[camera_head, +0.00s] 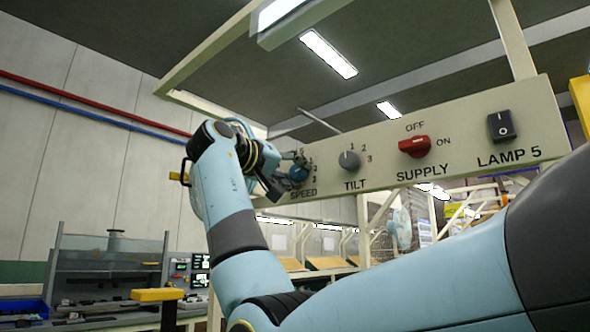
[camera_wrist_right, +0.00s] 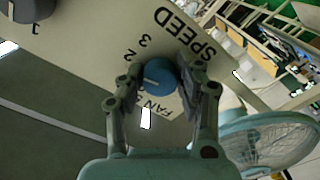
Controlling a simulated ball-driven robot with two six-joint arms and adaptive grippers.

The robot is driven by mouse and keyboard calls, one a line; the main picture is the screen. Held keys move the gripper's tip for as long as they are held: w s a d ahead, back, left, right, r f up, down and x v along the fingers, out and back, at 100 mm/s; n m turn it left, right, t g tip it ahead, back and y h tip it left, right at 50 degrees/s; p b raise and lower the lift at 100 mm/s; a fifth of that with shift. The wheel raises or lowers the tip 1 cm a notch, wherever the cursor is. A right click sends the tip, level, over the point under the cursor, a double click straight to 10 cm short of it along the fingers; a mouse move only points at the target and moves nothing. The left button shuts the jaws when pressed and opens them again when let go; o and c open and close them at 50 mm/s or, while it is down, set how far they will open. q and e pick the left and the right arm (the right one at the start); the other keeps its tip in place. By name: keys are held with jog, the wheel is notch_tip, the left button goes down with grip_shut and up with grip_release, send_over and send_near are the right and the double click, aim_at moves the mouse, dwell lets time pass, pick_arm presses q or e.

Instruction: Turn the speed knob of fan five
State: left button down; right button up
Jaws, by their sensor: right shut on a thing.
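The blue speed knob (camera_head: 299,174) sits at the left end of the beige panel (camera_head: 375,184), above the label SPEED. In the right wrist view the knob (camera_wrist_right: 160,76) shows a short white mark, with printed 2 and 3 near it and the words SPEED and FAN beside it. My right gripper (camera_wrist_right: 158,84) is shut on the knob, one finger on either side of it. In the head view the right gripper (camera_head: 288,172) reaches the knob from the left and partly hides the panel end. My left gripper is not in view.
Right of the speed knob, the panel carries a grey tilt knob (camera_head: 349,160), a red supply switch (camera_head: 414,146) and a black lamp switch (camera_head: 501,127). A fan (camera_wrist_right: 262,143) stands beyond the panel. My right arm crosses below the panel.

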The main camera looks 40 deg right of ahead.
dwell(0.4)
jog(key=o, duration=1.1)
jog(key=shift+w, duration=0.1)
jog(key=shift+o, duration=0.2)
jog(key=shift+a, duration=0.15)
jog(key=s+a, duration=0.1)
jog(key=a, duration=1)
jog(key=shift+a, duration=0.35)
